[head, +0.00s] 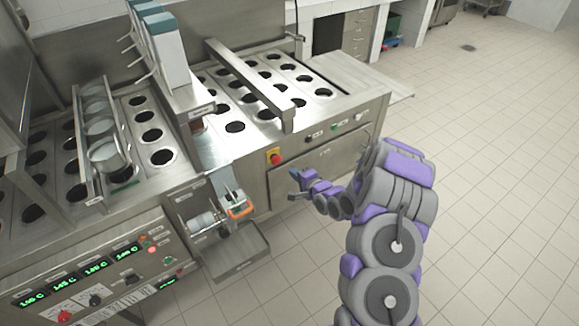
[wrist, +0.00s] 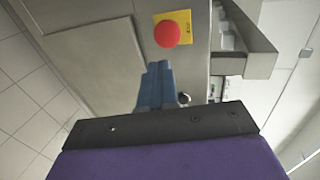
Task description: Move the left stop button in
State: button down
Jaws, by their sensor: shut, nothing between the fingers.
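The stop button is a red mushroom knob on a yellow plate (head: 274,157), on the front face of the steel machine. In the wrist view the red knob (wrist: 167,34) stands just beyond my fingertips, with its yellow plate (wrist: 187,19) behind it. My gripper (head: 293,173) is below and to the right of the button in the head view. Its blue fingers (wrist: 159,66) are shut together and empty, pointing toward the knob. A gap seems to show between the fingertips and the knob; contact is not visible.
A filling unit with an orange-edged part (head: 240,209) and a steel tray (head: 236,254) juts out left of my gripper. A control panel with green displays (head: 92,272) is at lower left. Smaller knobs (head: 334,126) line the front face to the right. The tiled floor (head: 480,180) at right is clear.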

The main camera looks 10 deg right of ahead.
jog(key=s+d+r+n+g+h+p, duration=0.1)
jog(key=s+r+n+g+h, duration=0.3)
jog(key=s+r, duration=0.6)
jog(key=s+d+r+n+g+h, duration=0.2)
jog(key=s+r+n+g, duration=0.35)
jog(key=s, duration=0.75)
jog(key=s+a+r+n+g, duration=0.1)
jog(key=s+r+g, duration=0.1)
jog(key=s, duration=0.7)
jog(key=s+a+r+n+g, duration=0.1)
jog(key=s+a+r, duration=0.1)
jog(key=s+r, duration=0.3)
jog(key=s+a+r+n+g, duration=0.1)
jog(key=s+r+n+g, duration=0.1)
jog(key=s, duration=1.1)
jog(key=shift+s+a+r+g, duration=0.25)
jog(key=shift+r+g, duration=0.1)
jog(key=shift+r, duration=0.4)
